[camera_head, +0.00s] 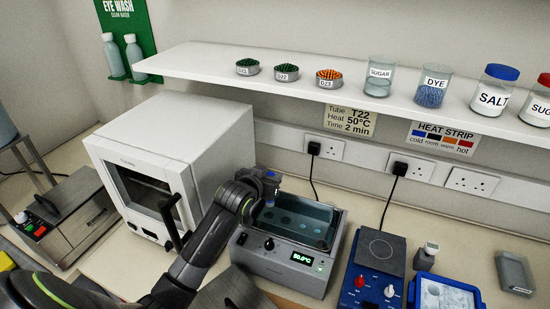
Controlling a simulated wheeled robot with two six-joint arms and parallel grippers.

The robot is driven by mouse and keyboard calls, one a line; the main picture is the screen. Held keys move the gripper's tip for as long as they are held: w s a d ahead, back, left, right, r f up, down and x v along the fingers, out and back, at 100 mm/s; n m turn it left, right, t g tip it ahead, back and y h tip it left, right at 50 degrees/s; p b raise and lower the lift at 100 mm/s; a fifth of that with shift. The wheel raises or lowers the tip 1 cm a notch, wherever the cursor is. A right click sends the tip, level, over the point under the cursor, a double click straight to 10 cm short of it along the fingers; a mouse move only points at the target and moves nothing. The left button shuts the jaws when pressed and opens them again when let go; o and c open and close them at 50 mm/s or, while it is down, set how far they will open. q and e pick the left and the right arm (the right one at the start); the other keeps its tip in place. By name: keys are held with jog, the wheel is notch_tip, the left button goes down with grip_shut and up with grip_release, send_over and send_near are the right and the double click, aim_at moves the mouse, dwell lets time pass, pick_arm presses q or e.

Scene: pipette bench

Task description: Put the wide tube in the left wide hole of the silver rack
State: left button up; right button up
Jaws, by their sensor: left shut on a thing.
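My left gripper (265,187) is shut on a small tube with a blue cap (270,174), seemingly the wide tube. It holds the tube at the back left corner of a grey heated bath (285,262), whose display reads 50.0°C. The gripper hides much of the tube, and I cannot tell its height over the bath. A row of dark round holes shows inside the bath under a bluish, see-through surface; I cannot tell whether this is the silver rack. My right gripper is not in view.
A white oven-like box (180,150) stands left of the bath. A blue hot plate (372,275) and a blue tray (445,292) stand to the right. A white shelf (340,88) with jars and dishes overhangs the back.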

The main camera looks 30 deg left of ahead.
pick_arm(q)
jog(key=shift+a+f, duration=0.3)
jog(key=shift+f, duration=0.05)
jog(key=shift+s+f, duration=0.1)
jog(key=shift+f, duration=0.1)
jog(key=shift+s+f, duration=0.1)
jog(key=shift+f, duration=0.1)
jog(key=shift+d+f, duration=0.15)
jog(key=shift+f, duration=1.1)
jog(key=shift+f+b, duration=0.45)
jog(key=shift+b, duration=0.15)
jog(key=shift+f+b, duration=0.75)
jog(key=shift+b, duration=0.1)
jog(key=shift+f, duration=0.6)
jog(key=shift+f+b, duration=0.15)
jog(key=shift+b, duration=0.2)
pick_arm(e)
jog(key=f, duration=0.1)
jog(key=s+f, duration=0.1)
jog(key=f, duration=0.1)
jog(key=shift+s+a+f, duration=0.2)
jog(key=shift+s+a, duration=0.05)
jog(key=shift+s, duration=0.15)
